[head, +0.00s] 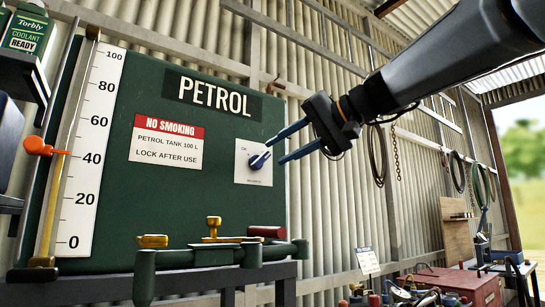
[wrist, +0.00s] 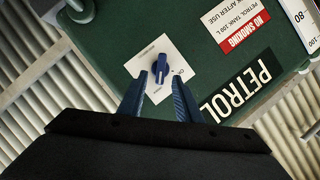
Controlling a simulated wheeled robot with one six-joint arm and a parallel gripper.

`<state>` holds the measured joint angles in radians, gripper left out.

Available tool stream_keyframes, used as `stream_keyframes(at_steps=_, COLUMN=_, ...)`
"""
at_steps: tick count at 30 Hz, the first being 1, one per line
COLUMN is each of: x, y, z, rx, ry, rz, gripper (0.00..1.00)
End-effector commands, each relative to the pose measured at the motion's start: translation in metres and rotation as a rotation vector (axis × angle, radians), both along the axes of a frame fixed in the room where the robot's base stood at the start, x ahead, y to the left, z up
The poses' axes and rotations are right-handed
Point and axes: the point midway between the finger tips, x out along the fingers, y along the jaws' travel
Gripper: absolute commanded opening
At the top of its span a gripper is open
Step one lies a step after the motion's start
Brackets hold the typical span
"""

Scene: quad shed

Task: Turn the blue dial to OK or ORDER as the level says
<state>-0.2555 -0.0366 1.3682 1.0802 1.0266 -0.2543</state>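The blue dial (head: 258,161) sits on a white plate (head: 244,176) on the green petrol tank (head: 200,67). In the head view its bar slants from lower left to upper right. A small mark, seemingly OK, is at the plate's upper left; other lettering is too small to read. The level gauge (head: 95,110) runs from 0 to 100. Its orange pointer (head: 38,146) stands slightly above 40. My gripper (head: 275,152) is open and empty, its fingertips close to the dial. In the wrist view the dial (wrist: 161,66) lies just beyond the two fingertips (wrist: 159,80); contact is unclear.
Brass valves (head: 213,226) and green pipework (head: 200,257) stand along the tank's lower front. A red toolbox (head: 465,284) is on a bench at right. A coolant container (head: 28,32) is on a shelf at upper left. Cables hang on the corrugated wall.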

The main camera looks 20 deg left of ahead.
Motion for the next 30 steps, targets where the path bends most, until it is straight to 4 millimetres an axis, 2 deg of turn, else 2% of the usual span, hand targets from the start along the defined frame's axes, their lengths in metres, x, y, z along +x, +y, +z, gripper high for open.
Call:
stream_keyframes(at_steps=3, x=-0.006, y=-0.016, z=0.004, rx=0.000, ry=-0.001, rz=-0.002, gripper=0.31)
stream_keyframes(at_steps=7, x=-0.011, y=-0.025, z=0.006, rx=-0.001, ry=0.001, rz=0.000, gripper=0.31)
stream_keyframes(at_steps=25, x=-0.012, y=-0.028, z=0.007, rx=-0.001, ry=0.001, rz=0.000, gripper=0.31)
stream_keyframes(at_steps=28, x=-0.007, y=-0.030, z=-0.002, rx=-0.012, ry=0.014, rz=-0.013, gripper=0.31)
stream_keyframes(at_steps=30, x=0.002, y=-0.035, z=-0.021, rx=-0.034, ry=0.037, rz=-0.040, gripper=0.31)
